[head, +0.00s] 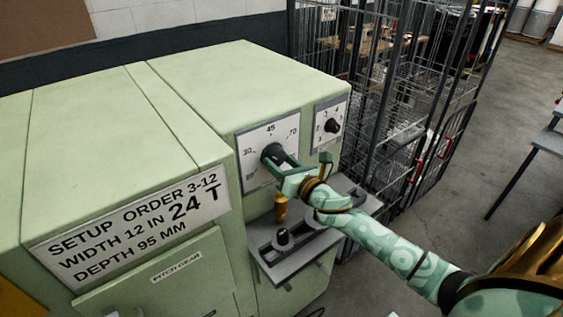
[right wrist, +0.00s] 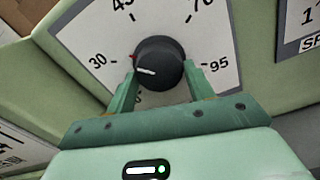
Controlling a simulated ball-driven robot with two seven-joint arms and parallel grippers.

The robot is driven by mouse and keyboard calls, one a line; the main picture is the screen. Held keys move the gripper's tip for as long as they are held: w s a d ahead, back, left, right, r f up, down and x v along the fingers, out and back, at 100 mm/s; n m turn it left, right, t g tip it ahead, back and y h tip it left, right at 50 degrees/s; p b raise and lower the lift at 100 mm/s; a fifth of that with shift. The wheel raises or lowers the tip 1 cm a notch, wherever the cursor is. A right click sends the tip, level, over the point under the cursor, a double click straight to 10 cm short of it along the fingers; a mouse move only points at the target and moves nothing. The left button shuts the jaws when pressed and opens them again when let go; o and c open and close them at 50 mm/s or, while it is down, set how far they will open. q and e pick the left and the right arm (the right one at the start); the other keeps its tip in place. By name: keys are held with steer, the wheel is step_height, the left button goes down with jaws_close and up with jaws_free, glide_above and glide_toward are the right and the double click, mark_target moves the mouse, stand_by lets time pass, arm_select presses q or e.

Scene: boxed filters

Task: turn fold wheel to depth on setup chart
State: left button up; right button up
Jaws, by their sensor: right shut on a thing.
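The fold wheel is a round black knob (head: 273,153) on a white dial plate (head: 254,164) marked 30, 45, 70 and 95. My right gripper (head: 288,167) is shut on the knob. In the right wrist view the gripper (right wrist: 155,85) has one finger on each side of the knob (right wrist: 160,58). A white line on the knob lies toward its left, on the 30 side; I cannot tell the exact reading. A small red mark shows beside the knob's left edge. The setup chart (head: 135,232) reads SETUP ORDER 3-12, WIDTH 12 IN, 24 T, DEPTH 95 MM. My left gripper is out of view.
A smaller black knob (head: 332,126) sits on a numbered plate right of the dial. A PITCH GEAR door (head: 195,274) is under the chart. A wire cage (head: 385,120) stands close on the right.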

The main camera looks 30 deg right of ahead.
steer(key=m+p, duration=0.1)
steer(key=m, duration=0.3)
steer(key=shift+r+m, duration=0.15)
steer(key=shift+m, duration=0.15)
steer(key=m+p, duration=0.2)
steer(key=m, duration=0.2)
steer(key=shift+m, duration=0.3)
steer(key=m+p, duration=0.2)
steer(key=m, duration=0.2)
steer(key=shift+a+r+m, duration=0.1)
steer(key=shift+r+m, duration=0.05)
steer(key=shift+m, duration=0.15)
steer(key=m+p, duration=0.1)
steer(key=m, duration=0.2)
steer(key=shift+m+p, duration=0.3)
steer(key=shift+p, duration=0.05)
steer(key=m+p, duration=0.2)
steer(key=m, duration=0.2)
steer(key=shift+r+m, duration=0.1)
steer(key=shift+m, duration=0.2)
steer(key=m+p, duration=0.2)
steer(key=m, duration=0.1)
steer(key=m+p, duration=0.1)
steer(key=m, duration=0.3)
steer(key=shift+m+p, duration=0.7)
steer(key=shift+m, duration=1.2)
steer(key=shift+f, duration=0.2)
